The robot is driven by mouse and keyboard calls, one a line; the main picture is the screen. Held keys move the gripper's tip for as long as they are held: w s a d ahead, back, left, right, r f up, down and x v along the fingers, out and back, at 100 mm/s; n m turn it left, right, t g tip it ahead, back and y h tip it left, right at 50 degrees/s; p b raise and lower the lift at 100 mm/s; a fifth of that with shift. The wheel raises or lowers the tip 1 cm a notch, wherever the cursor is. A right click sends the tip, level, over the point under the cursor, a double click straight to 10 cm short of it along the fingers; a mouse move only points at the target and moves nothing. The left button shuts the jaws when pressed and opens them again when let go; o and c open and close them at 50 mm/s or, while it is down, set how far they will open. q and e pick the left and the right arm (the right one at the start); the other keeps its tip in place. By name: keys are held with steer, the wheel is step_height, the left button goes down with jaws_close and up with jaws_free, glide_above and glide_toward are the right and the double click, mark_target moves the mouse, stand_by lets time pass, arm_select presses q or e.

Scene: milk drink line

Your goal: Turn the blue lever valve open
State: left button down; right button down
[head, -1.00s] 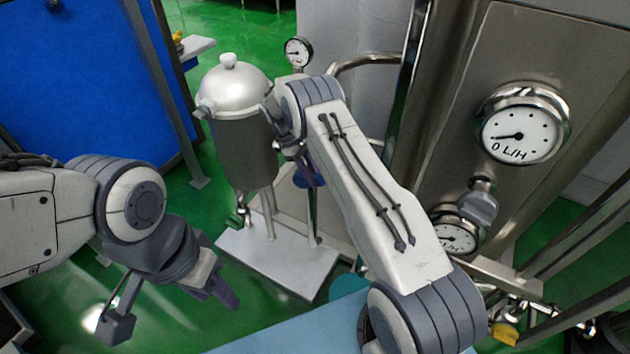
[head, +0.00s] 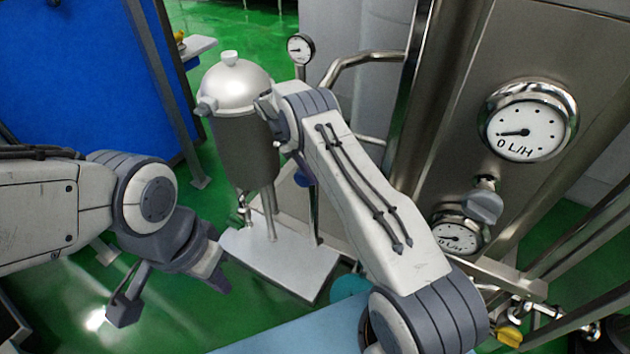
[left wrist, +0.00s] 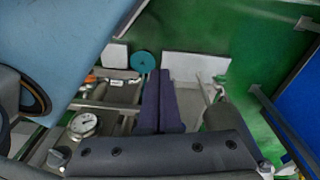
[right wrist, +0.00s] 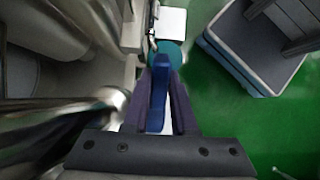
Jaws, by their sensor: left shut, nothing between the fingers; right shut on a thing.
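The blue lever (right wrist: 158,95) shows in the right wrist view, between the two dark fingers of my right gripper (right wrist: 160,90), which is shut on it. In that view the lever lies lengthwise along the fingers. My left gripper (head: 219,279) is shut and empty, hanging over the green floor, apart from the lever. Its closed fingers (left wrist: 160,103) fill the middle of the left wrist view.
A domed metal tank (head: 240,150) stands on a white base (head: 285,268) beside my right arm. A steel panel with round gauges (head: 527,120) and a grey knob (head: 484,206) is at right. A blue board (head: 80,80) stands at left. Green floor is open near my left gripper.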

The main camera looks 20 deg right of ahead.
arm_select(q)
steer(key=w+d+f+m+t+h, duration=0.1)
steer(key=w+d+f+m+t, duration=0.15)
steer(key=w+d+m, duration=0.35)
steer(key=w+d+f+m+t+h, duration=0.15)
steer(key=w+f+m, duration=0.25)
steer(key=w, duration=0.4)
steer(key=w+d+f+m+t+h, duration=0.1)
steer(key=w+d+f+m, duration=0.2)
steer(key=w+d+m, duration=0.3)
steer(key=w+d+f+m+t+h, duration=0.1)
steer(key=d+f+m+h, duration=0.25)
steer(key=f+m, duration=0.4)
steer(key=w+d+f+m+h, duration=0.25)
steer(key=f+m+h, duration=0.3)
steer(key=m, duration=0.35)
steer(key=s+f+x, duration=0.1)
steer(key=x, duration=0.9)
arm_select(e)
steer(key=shift+a, duration=0.1)
arm_select(q)
steer(key=shift+w+a+r, duration=0.15)
steer(key=shift+w+r, duration=0.35)
steer(key=shift+r, duration=0.3)
steer(key=shift+w+a+r, duration=0.2)
steer(key=shift+w+r, duration=0.3)
steer(key=shift+r, duration=0.35)
